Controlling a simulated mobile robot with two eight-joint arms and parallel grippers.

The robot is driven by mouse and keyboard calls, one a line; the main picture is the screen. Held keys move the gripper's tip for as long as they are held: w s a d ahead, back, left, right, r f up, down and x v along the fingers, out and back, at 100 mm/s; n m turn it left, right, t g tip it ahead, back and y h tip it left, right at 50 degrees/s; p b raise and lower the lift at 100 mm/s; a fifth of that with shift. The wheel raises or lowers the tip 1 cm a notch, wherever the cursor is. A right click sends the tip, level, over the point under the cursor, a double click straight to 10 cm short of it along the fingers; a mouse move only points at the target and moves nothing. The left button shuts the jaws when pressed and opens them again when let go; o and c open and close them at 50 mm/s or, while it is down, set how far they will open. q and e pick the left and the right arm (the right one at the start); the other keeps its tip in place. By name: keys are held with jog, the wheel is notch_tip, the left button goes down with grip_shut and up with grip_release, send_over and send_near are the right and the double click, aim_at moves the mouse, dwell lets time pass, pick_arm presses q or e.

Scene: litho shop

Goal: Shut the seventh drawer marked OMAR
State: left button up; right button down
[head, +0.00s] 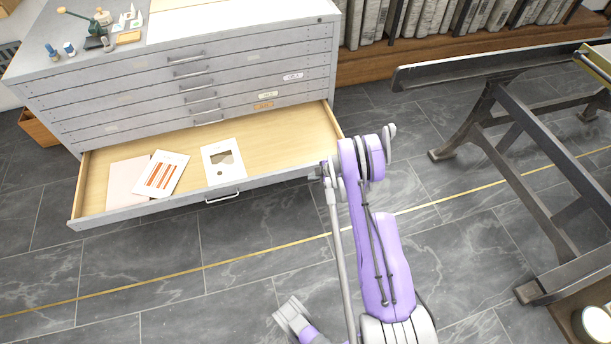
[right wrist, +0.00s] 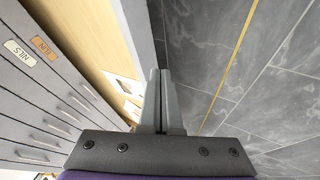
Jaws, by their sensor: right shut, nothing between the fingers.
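A grey flat-file cabinet (head: 150,75) stands at the back left. Its lowest drawer (head: 95,185) is pulled far out, with a pale wooden inside and a grey front with a bar handle (head: 222,197). I cannot read the name OMAR on it. The drawers above are shut. My right gripper (head: 322,172) is at the right end of the open drawer's front, partly hidden by my purple wrist. In the right wrist view its fingers (right wrist: 160,74) are shut and empty, beside the outer side of the drawer front (right wrist: 138,30). I cannot tell whether they touch.
Papers and a print (head: 222,162) lie flat inside the drawer. The marble floor before it is clear, crossed by a yellow line (head: 240,259). A dark metal-legged table (head: 530,140) stands at the right. Small tools (head: 95,30) stand on the cabinet top.

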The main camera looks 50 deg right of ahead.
jog(key=b, duration=0.2)
send_near(294, 173)
notch_tip(294, 173, down, 4)
jog(key=a, duration=0.3)
jog(key=shift+w+d, duration=1.25)
jog(key=shift+w, duration=0.2)
jog(key=shift+r, duration=0.1)
